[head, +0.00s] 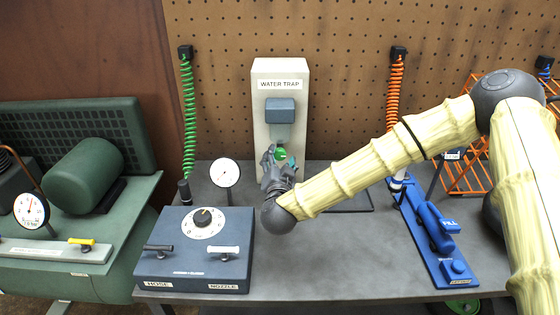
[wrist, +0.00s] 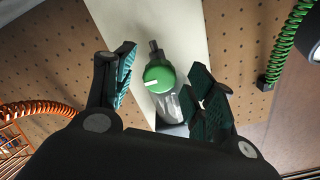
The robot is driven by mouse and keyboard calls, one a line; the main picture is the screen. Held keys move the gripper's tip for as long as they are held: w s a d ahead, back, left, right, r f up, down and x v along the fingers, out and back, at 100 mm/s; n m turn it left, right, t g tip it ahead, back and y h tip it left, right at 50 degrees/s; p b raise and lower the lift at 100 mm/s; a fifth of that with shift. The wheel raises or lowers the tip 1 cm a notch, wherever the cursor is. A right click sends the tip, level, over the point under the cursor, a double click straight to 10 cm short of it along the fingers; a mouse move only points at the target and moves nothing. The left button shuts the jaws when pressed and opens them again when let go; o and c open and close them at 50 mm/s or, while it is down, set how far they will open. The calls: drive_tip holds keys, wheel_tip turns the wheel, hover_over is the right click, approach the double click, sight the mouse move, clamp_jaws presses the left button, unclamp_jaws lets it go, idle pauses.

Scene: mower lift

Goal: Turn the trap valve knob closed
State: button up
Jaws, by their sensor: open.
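The trap valve knob (wrist: 158,76) is a green round knob with a white pointer mark, seen between my fingers in the wrist view. The white mark points to the left and slightly down there. In the head view the green knob (head: 281,154) shows partly behind my gripper, low on the water trap post (head: 261,139). My gripper (head: 275,160) is in front of it; in the wrist view its two fingers (wrist: 160,80) are spread, one on each side of the knob, with gaps. A clear bowl (wrist: 180,104) sits next to the knob.
A blue regulator box (head: 190,262) with a dial and two levers stands at the front left of the grey table. A round gauge (head: 225,173) stands behind it. A blue fill tool (head: 437,230) lies at the right. Green (head: 188,120) and orange (head: 395,95) coiled hoses hang at the pegboard.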

drive_tip(key=s, duration=1.2)
idle(0.3)
